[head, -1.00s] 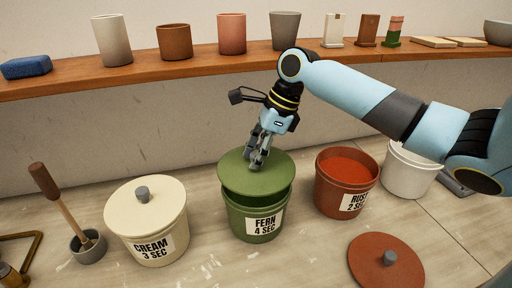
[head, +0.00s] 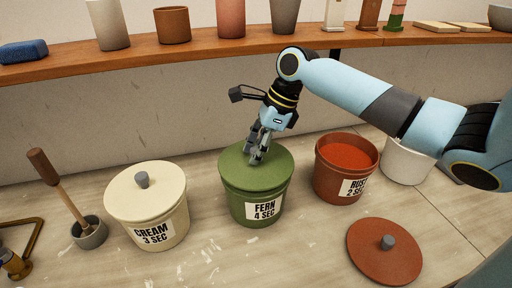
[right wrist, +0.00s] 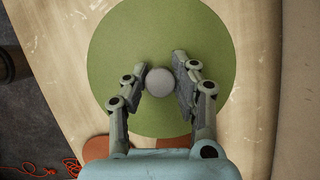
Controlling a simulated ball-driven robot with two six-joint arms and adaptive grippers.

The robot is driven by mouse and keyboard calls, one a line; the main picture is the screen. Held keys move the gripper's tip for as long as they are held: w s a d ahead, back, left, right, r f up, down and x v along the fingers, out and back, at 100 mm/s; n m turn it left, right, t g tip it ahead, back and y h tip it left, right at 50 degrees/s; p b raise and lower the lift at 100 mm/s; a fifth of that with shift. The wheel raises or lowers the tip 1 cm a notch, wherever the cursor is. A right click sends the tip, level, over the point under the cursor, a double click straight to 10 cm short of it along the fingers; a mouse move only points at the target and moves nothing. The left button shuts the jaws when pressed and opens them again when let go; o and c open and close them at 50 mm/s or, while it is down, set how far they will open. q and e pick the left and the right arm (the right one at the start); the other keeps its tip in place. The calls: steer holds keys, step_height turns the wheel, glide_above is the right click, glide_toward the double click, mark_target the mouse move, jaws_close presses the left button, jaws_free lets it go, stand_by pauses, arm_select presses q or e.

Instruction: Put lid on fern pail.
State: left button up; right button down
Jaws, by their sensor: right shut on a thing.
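The green fern lid (head: 273,176) lies level over the top of the green fern pail (head: 258,210), covering its opening, and no gap shows between them in the head view. My right gripper (head: 255,158) points down at the middle of the lid and is shut on its grey knob. In the right wrist view the round knob (right wrist: 161,81) sits between the two fingers of the right gripper (right wrist: 168,80), with the green lid (right wrist: 130,45) spread out beneath. The knob is hidden by the fingers in the head view. My left gripper is not in view.
The cream pail (head: 160,225) with its lid on stands left. The open rust pail (head: 330,185) stands right, near a white pail (head: 405,165). The rust lid (head: 370,262) lies on the table in front. A shelf (head: 200,58) with pots runs behind.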

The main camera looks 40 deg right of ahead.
steer(key=shift+f, duration=0.75)
steer(key=c, duration=1)
jaws_free()
steer(key=v, duration=1.2)
